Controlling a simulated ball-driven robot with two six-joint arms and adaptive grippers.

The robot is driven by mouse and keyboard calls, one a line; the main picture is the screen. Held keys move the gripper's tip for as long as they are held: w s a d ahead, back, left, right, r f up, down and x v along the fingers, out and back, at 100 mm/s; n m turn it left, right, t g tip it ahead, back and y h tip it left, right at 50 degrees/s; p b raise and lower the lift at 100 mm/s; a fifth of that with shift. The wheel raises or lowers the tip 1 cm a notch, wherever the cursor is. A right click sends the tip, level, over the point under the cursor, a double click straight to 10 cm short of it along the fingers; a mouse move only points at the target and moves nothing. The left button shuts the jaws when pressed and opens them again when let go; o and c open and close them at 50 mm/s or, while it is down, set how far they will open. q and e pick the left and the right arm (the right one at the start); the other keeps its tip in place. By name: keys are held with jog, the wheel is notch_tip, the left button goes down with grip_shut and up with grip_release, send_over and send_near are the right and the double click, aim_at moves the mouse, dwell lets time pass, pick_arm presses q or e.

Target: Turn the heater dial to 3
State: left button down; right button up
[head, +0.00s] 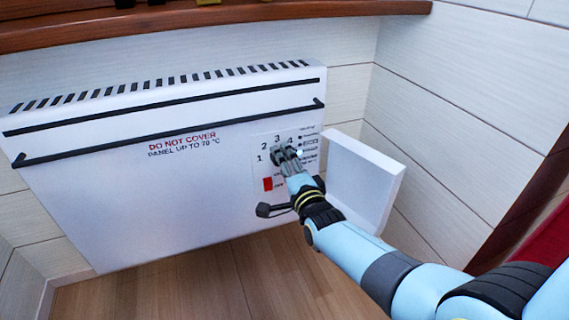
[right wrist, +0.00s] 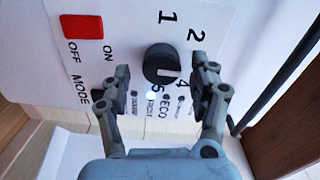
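The white wall heater (head: 130,200) fills the left and middle of the head view. Its control panel has the numbers 1 to 4 visible in the head view, around the dial. In the right wrist view the round black dial (right wrist: 159,63) shows between and just beyond my fingertips, with a light notch on its lower side, towards the 4 and 5. The 3 is hidden there behind a finger. My right gripper (head: 287,155) is at the panel in the head view. In the right wrist view the right gripper (right wrist: 160,78) is open, one finger on each side of the dial, with gaps visible.
A red ON/OFF switch (right wrist: 82,26) is beside the dial. A white open flap (head: 365,180) stands out from the heater's right side, close to my right arm. A wooden shelf (head: 200,25) runs above, and wooden floor (head: 230,285) shows below.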

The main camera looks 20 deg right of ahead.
jog(key=s, duration=1.2)
jog(key=shift+d+r, duration=0.15)
jog(key=shift+d, duration=0.05)
